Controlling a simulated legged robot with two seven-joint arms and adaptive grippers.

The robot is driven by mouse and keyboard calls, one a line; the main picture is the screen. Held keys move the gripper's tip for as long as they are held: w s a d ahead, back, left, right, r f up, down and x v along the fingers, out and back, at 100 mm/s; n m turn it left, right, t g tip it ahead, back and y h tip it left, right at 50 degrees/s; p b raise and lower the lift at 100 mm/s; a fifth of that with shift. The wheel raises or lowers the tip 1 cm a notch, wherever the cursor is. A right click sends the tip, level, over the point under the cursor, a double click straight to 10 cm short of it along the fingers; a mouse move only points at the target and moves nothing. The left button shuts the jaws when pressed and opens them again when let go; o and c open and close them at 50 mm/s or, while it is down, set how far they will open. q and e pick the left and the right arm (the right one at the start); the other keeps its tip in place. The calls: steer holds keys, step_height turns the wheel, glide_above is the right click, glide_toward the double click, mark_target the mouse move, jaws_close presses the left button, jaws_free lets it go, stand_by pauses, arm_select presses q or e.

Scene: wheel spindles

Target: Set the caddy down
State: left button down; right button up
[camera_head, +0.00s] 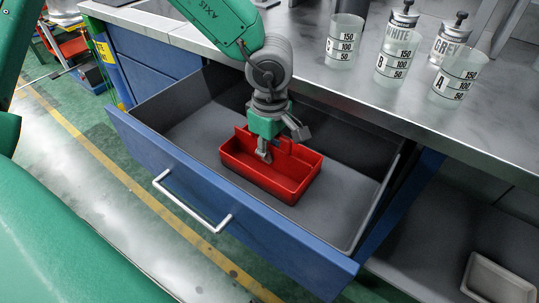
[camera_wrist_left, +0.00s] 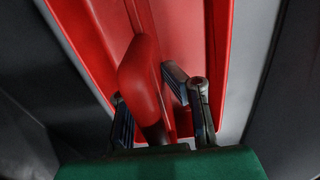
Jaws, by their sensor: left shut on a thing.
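The red caddy (camera_head: 287,183) is an open tray inside the open blue drawer (camera_head: 170,186), over the drawer's grey floor. I cannot tell for sure whether its base touches the floor. My left gripper (camera_head: 265,152) reaches down from above and is shut on the caddy's handle. In the left wrist view the red handle (camera_wrist_left: 138,75) stands between the two dark fingers (camera_wrist_left: 160,115), with the caddy's red tray (camera_wrist_left: 205,45) below. My right gripper is not in view.
The drawer's walls surround the caddy, with bare grey floor (camera_head: 325,215) to its right. Measuring beakers (camera_head: 344,42) and weights labelled WHITE and GREY stand on the metal worktop (camera_head: 330,88) behind. A pale tray (camera_head: 497,280) lies at the lower right.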

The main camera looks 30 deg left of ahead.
arm_select(q)
steer(key=shift+d+r, duration=0.15)
steer(key=c, duration=1.7)
jaws_free()
steer(key=shift+a+f, duration=0.25)
steer(key=shift+a, duration=0.25)
steer(key=shift+d+r, duration=0.2)
step_height(320, 180, up, 11)
steer(key=p, duration=0.4)
steer(key=shift+a+r+p, duration=0.1)
steer(key=shift+r+p, duration=0.1)
steer(key=shift+p, duration=0.2)
steer(key=shift+r, duration=0.2)
steer(key=shift+d+r, duration=0.1)
steer(key=shift+d, duration=0.1)
